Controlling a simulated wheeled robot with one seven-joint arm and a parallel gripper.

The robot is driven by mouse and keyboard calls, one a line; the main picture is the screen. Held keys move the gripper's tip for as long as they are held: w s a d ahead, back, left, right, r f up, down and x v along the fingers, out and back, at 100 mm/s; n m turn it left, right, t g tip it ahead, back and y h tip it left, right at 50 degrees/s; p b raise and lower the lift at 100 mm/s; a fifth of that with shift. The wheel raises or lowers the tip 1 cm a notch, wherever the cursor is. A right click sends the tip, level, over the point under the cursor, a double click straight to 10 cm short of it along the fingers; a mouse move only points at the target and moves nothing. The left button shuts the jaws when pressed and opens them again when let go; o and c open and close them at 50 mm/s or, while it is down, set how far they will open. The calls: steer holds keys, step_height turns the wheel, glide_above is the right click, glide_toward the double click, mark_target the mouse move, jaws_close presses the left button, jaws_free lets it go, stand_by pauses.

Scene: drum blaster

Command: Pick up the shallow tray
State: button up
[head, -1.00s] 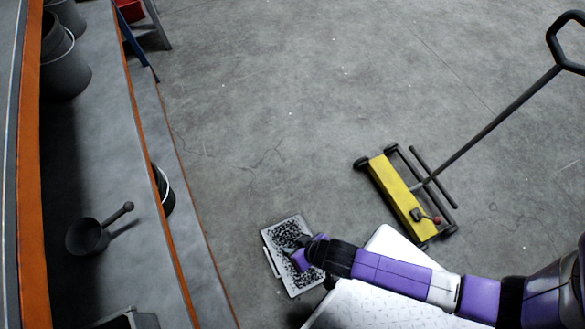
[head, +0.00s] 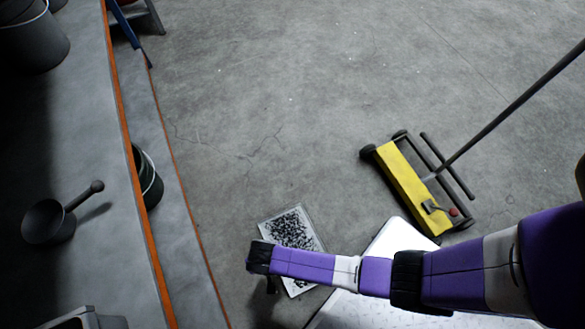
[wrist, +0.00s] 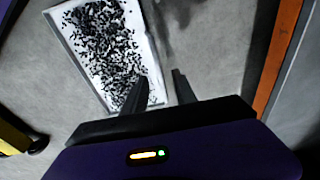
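The shallow tray, a pale flat rectangle strewn with small black bits, lies on the floor in the head view (head: 312,232). My arm crosses over its lower part and hides some of it. In the wrist view the tray (wrist: 147,50) fills the upper left. My gripper (wrist: 158,90) shows two dark fingers spread apart with nothing held between them. The left finger overlaps the tray's lower right part in the picture, and the right finger is just outside its right edge. I cannot tell the height of the fingers above the tray.
A yellow wheeled push tool (head: 404,185) with a long handle stands to the right. A grey ledge with an orange edge (head: 134,200) runs down the left, holding a dark scoop (head: 48,222) and a bucket (head: 35,45). Another bucket (head: 148,178) stands beside it. The floor above the tray is clear.

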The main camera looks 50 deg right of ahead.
steer(key=f+b, duration=0.2)
steer(key=f, duration=0.1)
steer(key=f+b, duration=0.1)
steer(key=shift+w+d+f, duration=0.2)
steer(key=shift+w+f, duration=0.2)
steer(key=shift+r, duration=0.1)
steer(key=shift+c, duration=0.4)
jaws_close()
stand_by(0.5)
